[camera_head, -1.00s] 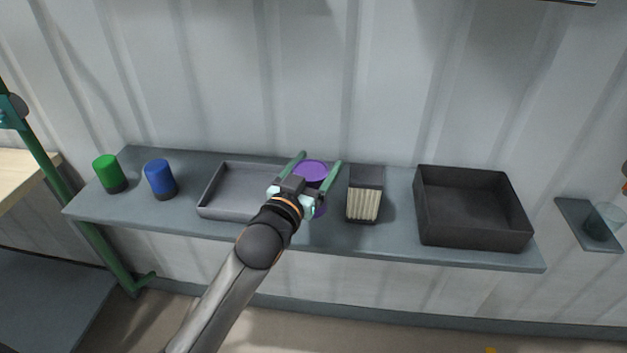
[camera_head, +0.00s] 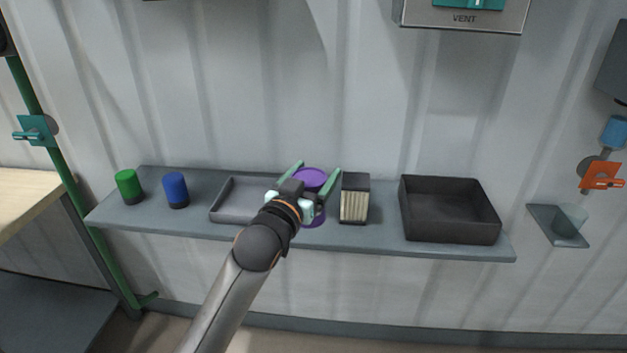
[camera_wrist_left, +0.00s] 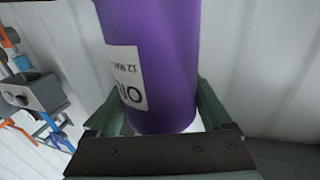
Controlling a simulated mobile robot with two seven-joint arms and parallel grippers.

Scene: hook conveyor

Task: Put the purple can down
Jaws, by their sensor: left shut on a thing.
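The purple can (camera_head: 311,179) is upright between the fingers of my left gripper (camera_head: 318,174), over the shelf between the shallow grey tray and the dark box with the pale ribbed front. My left gripper is shut on the can. In the left wrist view the purple can (camera_wrist_left: 155,60) fills the middle, with a white label on its side, between the green fingers (camera_wrist_left: 165,108). Whether its base touches the shelf is hidden by my wrist. My right gripper is not in view.
The grey shelf (camera_head: 370,238) holds a green can (camera_head: 128,185), a blue can (camera_head: 175,188), the shallow tray (camera_head: 228,212), the ribbed box (camera_head: 354,200) close right of my gripper, and a black open bin (camera_head: 450,220). A small ledge (camera_head: 555,226) holds a clear cup.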

